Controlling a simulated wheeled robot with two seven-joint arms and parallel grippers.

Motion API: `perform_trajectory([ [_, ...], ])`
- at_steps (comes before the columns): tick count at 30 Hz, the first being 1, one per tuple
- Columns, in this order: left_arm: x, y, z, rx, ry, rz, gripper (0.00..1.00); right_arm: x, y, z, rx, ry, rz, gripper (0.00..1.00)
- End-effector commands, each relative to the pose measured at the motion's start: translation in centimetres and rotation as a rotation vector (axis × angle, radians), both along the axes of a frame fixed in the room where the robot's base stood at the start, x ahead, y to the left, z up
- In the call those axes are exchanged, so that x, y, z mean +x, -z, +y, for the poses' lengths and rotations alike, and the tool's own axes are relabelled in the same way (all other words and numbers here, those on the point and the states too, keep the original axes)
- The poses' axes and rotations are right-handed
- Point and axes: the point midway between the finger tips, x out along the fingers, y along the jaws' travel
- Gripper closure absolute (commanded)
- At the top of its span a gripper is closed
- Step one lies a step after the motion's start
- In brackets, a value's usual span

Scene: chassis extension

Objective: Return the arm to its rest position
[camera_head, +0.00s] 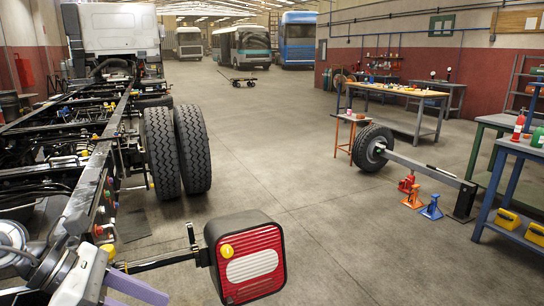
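Part of my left arm, pale grey with purple parts that look like its gripper (136,287), shows at the lower left edge. It lies beside the rear end of the truck chassis (95,165), just below the bar that carries the tail light. The lower part is cut off by the frame, and I cannot tell whether the gripper is open or shut or whether it touches anything. My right arm and gripper are not in view.
A red and white tail light (248,262) sticks out from the chassis on a dark bar. Dual wheels (178,150) stand behind it. A wheel with an axle (372,148), jack stands (431,207) and workbenches (400,92) stand to the right. The middle floor is clear.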

Motion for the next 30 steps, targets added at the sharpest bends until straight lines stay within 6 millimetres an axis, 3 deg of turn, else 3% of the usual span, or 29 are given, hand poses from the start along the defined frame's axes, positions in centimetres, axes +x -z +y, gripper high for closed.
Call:
perform_trajectory([
  [6,-1.6,-0.8,-9.2,-0.595,-0.125,0.259,0.57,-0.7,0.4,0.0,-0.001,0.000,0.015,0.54],
  [9,-0.6,-1.8,-11.1,-0.991,-0.319,0.493,0.57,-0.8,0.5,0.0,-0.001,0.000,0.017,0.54],
  [11,0.6,-1.2,-10.6,-1.222,-0.484,0.656,0.57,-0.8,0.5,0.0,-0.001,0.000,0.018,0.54],
  [14,2.5,3.0,-7.8,-1.562,-0.825,0.947,0.57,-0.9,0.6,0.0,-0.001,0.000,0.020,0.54],
  [17,2.3,10.1,-4.8,-1.801,-1.185,1.209,0.57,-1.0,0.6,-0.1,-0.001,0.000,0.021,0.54],
  [20,-0.1,17.2,-3.0,-1.938,-1.506,1.412,0.57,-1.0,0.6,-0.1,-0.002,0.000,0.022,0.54],
  [23,-3.9,23.6,-2.4,-2.015,-1.811,1.587,0.57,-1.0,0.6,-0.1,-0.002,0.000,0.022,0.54],
  [24,-5.7,25.8,-2.4,1.899,1.798,-1.540,0.57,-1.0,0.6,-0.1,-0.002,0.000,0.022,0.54],
  [27,-9.9,30.1,-2.9,1.658,1.760,-1.434,0.57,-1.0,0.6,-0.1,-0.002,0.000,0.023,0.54],
  [30,-13.3,32.8,-3.5,1.494,1.727,-1.361,0.57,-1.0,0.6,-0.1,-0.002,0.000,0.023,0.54],
])
